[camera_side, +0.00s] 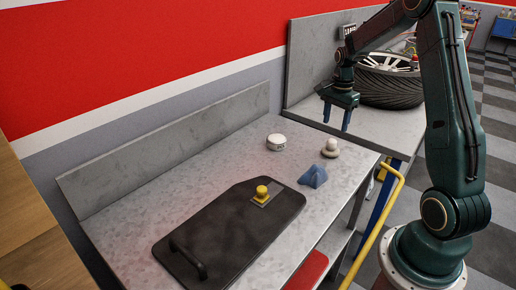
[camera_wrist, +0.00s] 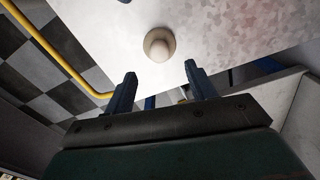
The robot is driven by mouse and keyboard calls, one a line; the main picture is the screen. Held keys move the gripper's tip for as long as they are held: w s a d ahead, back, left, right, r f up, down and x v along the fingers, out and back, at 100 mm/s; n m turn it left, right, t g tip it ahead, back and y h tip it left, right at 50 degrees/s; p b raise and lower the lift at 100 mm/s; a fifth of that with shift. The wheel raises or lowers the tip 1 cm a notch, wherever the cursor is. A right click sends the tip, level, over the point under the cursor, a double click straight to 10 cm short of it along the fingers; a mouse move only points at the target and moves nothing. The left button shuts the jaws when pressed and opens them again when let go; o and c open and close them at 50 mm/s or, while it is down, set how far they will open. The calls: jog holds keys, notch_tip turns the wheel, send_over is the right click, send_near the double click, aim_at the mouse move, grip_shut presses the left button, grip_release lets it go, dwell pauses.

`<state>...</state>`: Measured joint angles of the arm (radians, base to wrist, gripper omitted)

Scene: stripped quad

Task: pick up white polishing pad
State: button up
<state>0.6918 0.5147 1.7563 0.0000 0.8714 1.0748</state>
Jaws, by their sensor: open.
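The white polishing pad (camera_side: 330,153), a pale round disc with a rounded knob on top, sits on the metal table near its right edge. In the wrist view the pad (camera_wrist: 159,44) shows ahead of the fingertips, roughly centred between them. My gripper (camera_side: 336,121) is open and empty, pointing down, raised above the far right end of the table and apart from the pad. Its two blue fingers also show in the wrist view (camera_wrist: 160,70). Nothing hides the pad.
A white round tin (camera_side: 276,142) stands left of the pad. A blue wedge (camera_side: 313,176) lies in front of it. A black panel (camera_side: 215,235) carries a yellow-knobbed block (camera_side: 262,192). A tyre (camera_side: 388,83) lies behind my gripper. A yellow rail (camera_side: 379,222) runs beside the table.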

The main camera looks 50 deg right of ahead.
aim_at(333, 140)
jog(key=shift+f, duration=1.7)
jog(key=shift+f, duration=0.1)
jog(key=shift+f, duration=2.5)
jog(key=c, duration=1.1)
